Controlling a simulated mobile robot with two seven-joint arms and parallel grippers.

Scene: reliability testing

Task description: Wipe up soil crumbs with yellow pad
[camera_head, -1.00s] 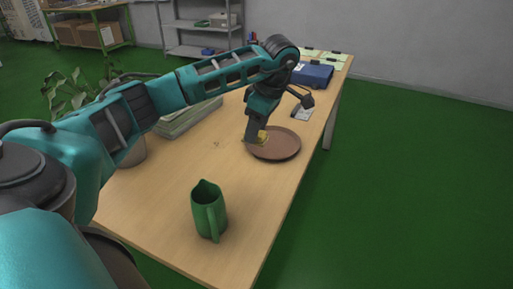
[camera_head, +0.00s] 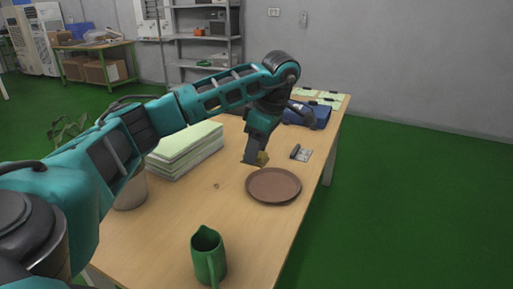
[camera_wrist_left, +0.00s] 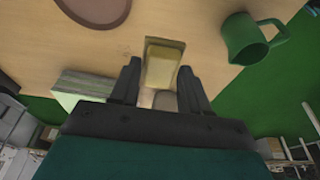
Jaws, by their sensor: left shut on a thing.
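The yellow pad (camera_head: 262,159) is held in my left gripper (camera_head: 255,160), just behind the brown plate in the head view. In the left wrist view, the pad (camera_wrist_left: 163,64) sits between the two fingers, which are shut on it. I cannot tell how far it is above the table. A small dark patch of soil crumbs (camera_head: 216,186) lies on the wooden table (camera_head: 190,218), left of the plate. My right gripper is not in view.
The brown plate (camera_head: 274,184) lies near the table's right edge. A green jug (camera_head: 208,258) stands at the front. A stack of papers (camera_head: 184,150) and a potted plant (camera_head: 129,192) are at the left.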

